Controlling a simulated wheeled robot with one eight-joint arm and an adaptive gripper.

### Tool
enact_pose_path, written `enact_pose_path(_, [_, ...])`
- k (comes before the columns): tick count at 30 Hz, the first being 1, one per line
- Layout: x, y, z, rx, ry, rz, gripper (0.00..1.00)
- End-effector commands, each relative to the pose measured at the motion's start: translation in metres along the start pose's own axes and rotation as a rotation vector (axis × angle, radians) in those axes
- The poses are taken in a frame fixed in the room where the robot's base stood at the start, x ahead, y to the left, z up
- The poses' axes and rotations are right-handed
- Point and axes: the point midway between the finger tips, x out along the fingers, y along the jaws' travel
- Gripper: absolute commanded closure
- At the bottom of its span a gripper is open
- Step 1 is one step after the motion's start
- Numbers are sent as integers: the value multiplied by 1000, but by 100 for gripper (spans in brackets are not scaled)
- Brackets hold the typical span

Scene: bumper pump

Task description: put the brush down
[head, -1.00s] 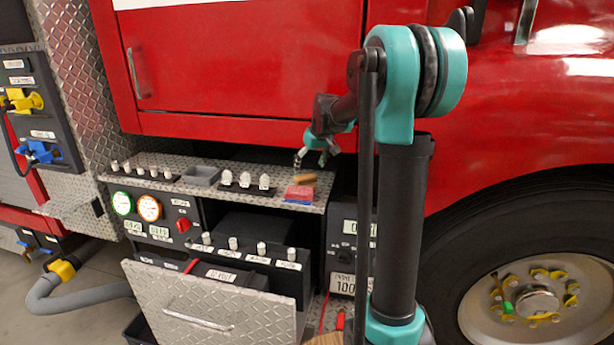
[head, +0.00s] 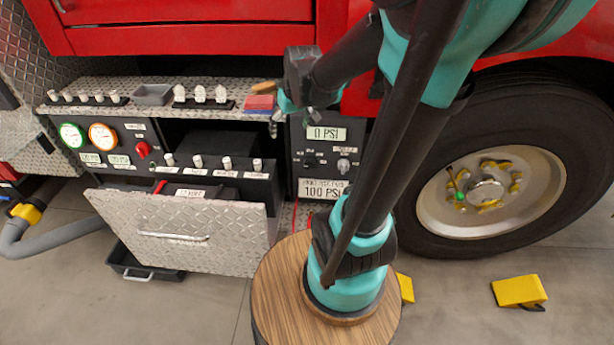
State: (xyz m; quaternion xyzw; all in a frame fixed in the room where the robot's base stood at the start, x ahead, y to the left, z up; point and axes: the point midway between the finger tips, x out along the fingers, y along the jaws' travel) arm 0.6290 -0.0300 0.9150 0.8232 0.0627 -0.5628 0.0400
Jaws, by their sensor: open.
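The brush (head: 265,87) appears as a small brown wooden piece on the right end of the diamond-plate shelf (head: 215,113), behind a red and blue block (head: 259,103). Its right end is hidden by my gripper, so its bristles do not show. My gripper (head: 291,116) is open and seems empty. It points down at the shelf's right end, just right of the block, above the 0 PSI panel. Whether a finger touches the brush or block cannot be told.
A grey tray (head: 153,95) and several white-capped parts (head: 200,95) stand on the shelf. Below, the diamond-plate drawer (head: 190,230) is pulled out, with a black bin (head: 140,265) under it. A big wheel (head: 485,190) and yellow chocks (head: 519,291) are at right.

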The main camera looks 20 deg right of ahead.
Motion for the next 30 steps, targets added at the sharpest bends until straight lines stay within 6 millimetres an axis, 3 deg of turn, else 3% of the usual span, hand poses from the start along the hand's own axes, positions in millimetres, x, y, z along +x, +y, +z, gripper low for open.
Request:
enact_pose_path(1, [5, -3, 33, 23, -1, 10, 20])
enact_pose_path(3, [12, -5, 72, 58, -1, 23, 20])
enact_pose_path(6, [20, -8, 116, 98, -2, 39, 20])
enact_pose_path(10, [27, -10, 151, 130, -1, 51, 20])
enact_pose_path(14, [29, -10, 162, 141, -1, 56, 20])
enact_pose_path(30, [29, -10, 161, 140, -1, 56, 20])
